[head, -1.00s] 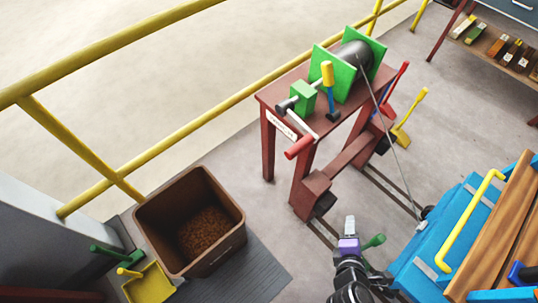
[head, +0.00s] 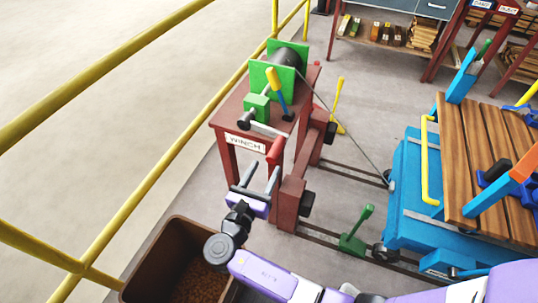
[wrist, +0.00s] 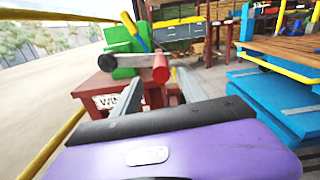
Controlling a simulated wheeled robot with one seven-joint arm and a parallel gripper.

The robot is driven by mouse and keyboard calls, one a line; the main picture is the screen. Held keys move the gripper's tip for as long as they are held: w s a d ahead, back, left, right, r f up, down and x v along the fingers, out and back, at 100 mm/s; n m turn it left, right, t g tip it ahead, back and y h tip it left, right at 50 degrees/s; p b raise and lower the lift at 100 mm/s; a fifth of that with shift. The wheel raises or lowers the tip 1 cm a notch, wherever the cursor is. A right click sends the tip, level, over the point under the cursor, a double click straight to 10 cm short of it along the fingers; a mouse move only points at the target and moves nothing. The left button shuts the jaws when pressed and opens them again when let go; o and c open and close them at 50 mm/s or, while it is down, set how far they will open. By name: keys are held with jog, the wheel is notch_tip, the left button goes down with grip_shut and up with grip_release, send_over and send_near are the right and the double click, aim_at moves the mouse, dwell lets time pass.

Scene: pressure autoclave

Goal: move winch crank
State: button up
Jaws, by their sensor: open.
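The winch (head: 273,75) has green side plates and a dark drum, and stands on a dark red table labelled WINCH. Its crank (head: 264,129) is a grey arm ending in a red handle (head: 274,151) that points toward me. In the wrist view the red handle (wrist: 161,69) shows end-on, ahead of the fingers. My gripper (head: 256,176) is open and empty, just below and in front of the handle, with its two grey fingers pointing at the winch. In the wrist view the fingers (wrist: 153,97) lie either side below the handle. No contact shows.
A yellow railing (head: 150,130) runs along the left. A brown bin (head: 165,262) stands below my arm. A blue cart (head: 415,195) with wooden planks is at the right on rails, joined to the winch by a cable. A yellow-handled lever (head: 269,80) stands beside the crank.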

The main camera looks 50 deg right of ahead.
aim_at(274, 152)
jog(key=shift+x, duration=3.9)
jog(key=shift+s+f, duration=0.1)
grip_shut()
